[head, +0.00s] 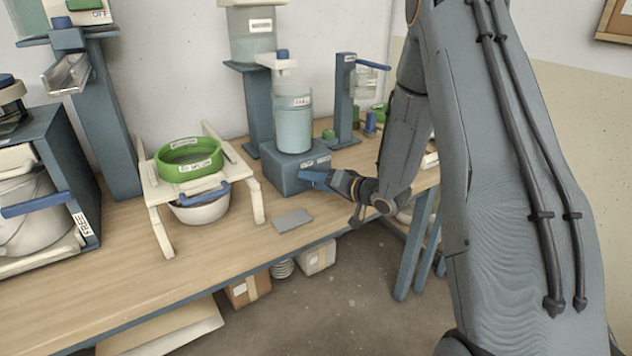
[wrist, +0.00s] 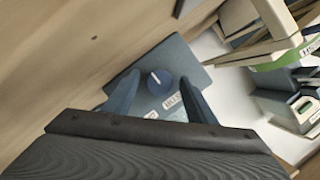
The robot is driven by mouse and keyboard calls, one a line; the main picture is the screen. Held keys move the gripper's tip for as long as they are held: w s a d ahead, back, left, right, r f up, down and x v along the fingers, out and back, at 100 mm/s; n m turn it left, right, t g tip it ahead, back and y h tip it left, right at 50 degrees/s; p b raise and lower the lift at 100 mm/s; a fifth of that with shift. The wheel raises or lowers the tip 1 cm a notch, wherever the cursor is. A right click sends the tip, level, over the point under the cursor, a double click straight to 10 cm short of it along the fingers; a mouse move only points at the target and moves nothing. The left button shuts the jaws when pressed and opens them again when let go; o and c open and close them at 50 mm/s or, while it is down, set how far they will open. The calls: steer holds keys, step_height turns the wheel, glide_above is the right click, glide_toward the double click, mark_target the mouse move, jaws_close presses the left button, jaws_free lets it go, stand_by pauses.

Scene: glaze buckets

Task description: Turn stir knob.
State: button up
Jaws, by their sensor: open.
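The stir knob (wrist: 160,82) is a round dark-blue dial with a white pointer mark, on the blue-grey face of the stirrer base (wrist: 195,68) in the wrist view. White labels, too blurred to read surely, are beside it. In the head view the base (head: 278,175) carries a pale green container (head: 293,125); the knob is hidden there behind my gripper. My gripper (head: 314,181) is at the front of the base. In the wrist view its blue fingers (wrist: 158,80) are open, one on each side of the knob, with gaps showing; contact cannot be told.
A white stand with a green sieve (head: 190,160) over a white bowl (head: 200,210) is left of the base. A grey flat plate (head: 292,220) lies on the wooden bench (head: 130,260) in front. A dispenser with a blue lever (head: 372,64) stands behind right.

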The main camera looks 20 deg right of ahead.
steer(key=c, duration=1)
steer(key=shift+c, duration=0.2)
steer(key=shift+n, duration=0.3)
steer(key=shift+n+h, duration=0.6)
steer(key=shift+n, duration=0.1)
steer(key=n+h, duration=0.1)
steer(key=n, duration=0.1)
steer(key=shift+a+n+h, duration=0.1)
steer(key=shift+n+h, duration=0.2)
steer(key=shift+a+n+t+h+b, duration=0.1)
steer(key=shift+n+t+h+b, duration=0.3)
steer(key=shift+n+h+b, duration=0.5)
steer(key=n+h+b, duration=0.1)
steer(key=n+b, duration=0.1)
steer(key=n, duration=0.1)
steer(key=shift+a+f+t+b, duration=0.1)
steer(key=shift+t+b, duration=0.2)
steer(key=n+t+h+b, duration=0.1)
steer(key=n+b, duration=0.1)
steer(key=shift+n, duration=0.3)
steer(key=shift+n+t+h+b, duration=0.4)
steer(key=shift+n+h+b, duration=0.2)
steer(key=shift+n+b, duration=0.35)
